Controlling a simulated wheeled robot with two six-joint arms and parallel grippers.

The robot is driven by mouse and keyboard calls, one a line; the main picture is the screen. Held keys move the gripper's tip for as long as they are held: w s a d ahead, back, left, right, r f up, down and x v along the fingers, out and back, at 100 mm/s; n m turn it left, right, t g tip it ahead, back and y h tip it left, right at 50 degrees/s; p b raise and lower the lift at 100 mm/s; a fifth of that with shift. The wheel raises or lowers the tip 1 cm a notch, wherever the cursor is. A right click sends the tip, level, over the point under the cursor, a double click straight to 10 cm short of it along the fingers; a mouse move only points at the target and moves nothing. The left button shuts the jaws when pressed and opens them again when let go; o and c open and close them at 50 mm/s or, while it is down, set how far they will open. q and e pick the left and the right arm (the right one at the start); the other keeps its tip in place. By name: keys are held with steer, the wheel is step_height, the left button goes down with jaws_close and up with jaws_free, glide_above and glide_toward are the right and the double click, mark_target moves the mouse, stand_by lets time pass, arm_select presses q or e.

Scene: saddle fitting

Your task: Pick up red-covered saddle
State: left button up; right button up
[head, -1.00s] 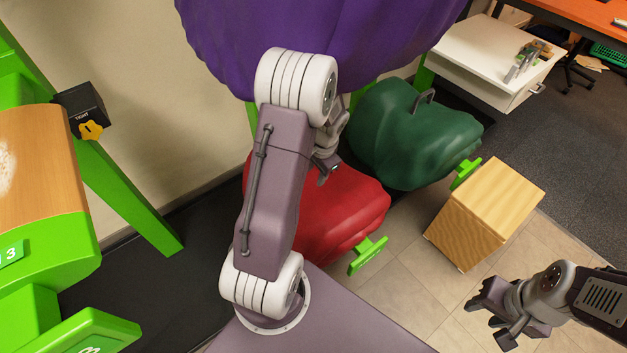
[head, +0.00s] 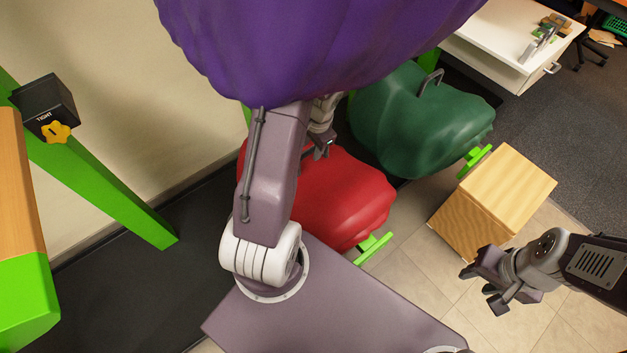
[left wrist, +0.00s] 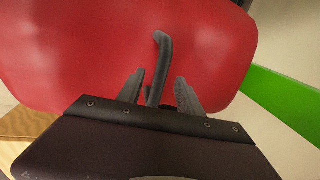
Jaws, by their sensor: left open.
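The red-covered saddle (head: 345,200) sits low on a green rack arm, partly hidden behind my left arm. In the left wrist view its red cover (left wrist: 70,45) fills the upper part, with a dark curved handle (left wrist: 161,50) on it. My left gripper (head: 322,145) is at the saddle's top; in the left wrist view its open fingers (left wrist: 160,92) stand on either side of the handle, not closed on it. Depth to the handle is hard to tell. My right gripper (head: 480,285) is open and empty at the lower right, away from the saddle.
A purple-covered saddle (head: 310,45) hangs above, hiding part of my left arm. A green-covered saddle (head: 420,125) is just beyond the red one. A wooden box (head: 495,200) stands on the floor at right. A white drawer unit (head: 500,45) is behind.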

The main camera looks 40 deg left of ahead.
arm_select(q)
steer(key=b, duration=0.3)
glide_above(311, 167)
step_height(311, 167, down, 5)
steer(key=shift+s+f, duration=0.1)
steer(key=shift+r, duration=0.2)
jaws_close()
stand_by(0.8)
